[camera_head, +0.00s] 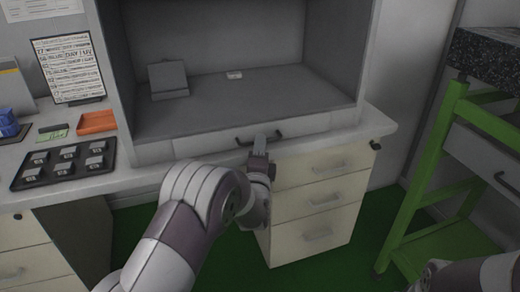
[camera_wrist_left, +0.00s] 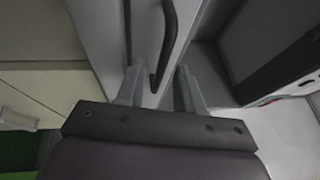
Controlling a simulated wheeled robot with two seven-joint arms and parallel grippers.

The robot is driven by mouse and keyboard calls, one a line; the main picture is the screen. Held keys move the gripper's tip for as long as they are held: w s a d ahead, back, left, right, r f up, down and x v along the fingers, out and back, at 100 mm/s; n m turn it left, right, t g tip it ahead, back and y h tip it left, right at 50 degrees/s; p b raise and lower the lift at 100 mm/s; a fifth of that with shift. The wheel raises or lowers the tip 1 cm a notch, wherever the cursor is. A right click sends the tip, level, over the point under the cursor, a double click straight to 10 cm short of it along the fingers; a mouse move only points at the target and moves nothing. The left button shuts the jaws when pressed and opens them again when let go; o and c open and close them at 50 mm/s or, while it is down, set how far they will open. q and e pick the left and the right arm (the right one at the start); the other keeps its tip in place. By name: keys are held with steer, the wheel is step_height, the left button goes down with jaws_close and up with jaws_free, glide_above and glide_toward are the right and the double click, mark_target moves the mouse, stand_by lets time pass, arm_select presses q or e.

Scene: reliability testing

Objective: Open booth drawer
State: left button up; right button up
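The grey booth (camera_head: 345,55) stands on the desk. Its low drawer front (camera_head: 195,144) sits flush under the booth floor, so the drawer looks closed. A black bar handle (camera_head: 245,140) is on the drawer front; it also shows in the wrist view (camera_wrist_left: 168,38). My left gripper (camera_head: 262,140) is at the handle, partly covering it in the head view. In the wrist view the left gripper's fingers (camera_wrist_left: 157,80) are apart, with the handle's near end between them and visible gaps beside it. Contact with the handle cannot be told. My right gripper is out of view.
Inside the booth are a grey block (camera_head: 168,79) and a small white item (camera_head: 234,75). A black tray of small pieces (camera_head: 66,164) and an orange tray (camera_head: 96,122) lie at left. Desk drawers (camera_head: 317,198) are below; a green-framed stand (camera_head: 425,180) is at right.

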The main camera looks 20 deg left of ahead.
arm_select(q)
steer(key=shift+w+a+r, duration=0.1)
steer(key=shift+w, duration=0.5)
jaws_close()
stand_by(1.0)
